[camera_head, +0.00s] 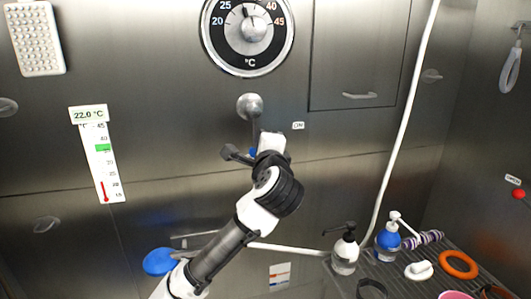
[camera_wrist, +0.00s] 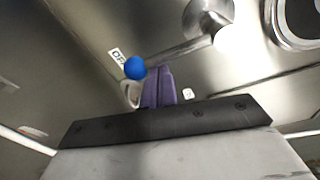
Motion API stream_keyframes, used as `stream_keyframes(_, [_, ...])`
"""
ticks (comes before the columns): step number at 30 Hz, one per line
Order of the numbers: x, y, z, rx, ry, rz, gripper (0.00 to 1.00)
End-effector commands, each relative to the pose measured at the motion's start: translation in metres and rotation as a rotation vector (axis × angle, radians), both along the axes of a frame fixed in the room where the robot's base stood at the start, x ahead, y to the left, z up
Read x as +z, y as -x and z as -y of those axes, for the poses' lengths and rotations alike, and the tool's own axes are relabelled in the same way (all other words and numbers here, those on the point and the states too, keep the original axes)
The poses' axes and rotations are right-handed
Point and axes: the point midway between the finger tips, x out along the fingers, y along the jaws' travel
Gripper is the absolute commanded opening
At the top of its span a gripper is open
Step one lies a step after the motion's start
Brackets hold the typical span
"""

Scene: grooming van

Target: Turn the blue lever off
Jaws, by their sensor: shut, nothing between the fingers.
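The lever's round silver hub (camera_head: 249,105) is on the metal wall, and its arm runs down to a blue knob (camera_head: 252,152) mostly hidden behind my gripper (camera_head: 262,150). In the wrist view the blue knob (camera_wrist: 135,67) lies right beside a label (camera_wrist: 117,55) that seems to read OFF. My gripper's purple fingers (camera_wrist: 158,75) are shut and empty, close against the knob's right side; I cannot tell whether they touch. The ON label (camera_head: 298,125) is on the wall right of the lever and apart from the knob.
A temperature dial (camera_head: 249,30) is above the lever, and a thermometer (camera_head: 100,155) is at left. A hose (camera_head: 404,120) hangs at right. A ribbed shelf (camera_head: 400,288) at lower right holds pump bottles (camera_head: 345,253) and an orange ring (camera_head: 458,264).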

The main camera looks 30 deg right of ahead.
Motion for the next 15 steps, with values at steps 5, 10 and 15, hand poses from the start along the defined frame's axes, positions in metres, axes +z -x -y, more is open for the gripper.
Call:
stream_keyframes(5, [0.0,0.025,-0.01,-0.002,0.002,0.002,0.0])
stream_keyframes(10, [0.002,0.062,-0.025,-0.004,0.001,0.003,0.0])
stream_keyframes(15, [0.004,0.095,-0.039,-0.004,0.001,0.003,0.0])
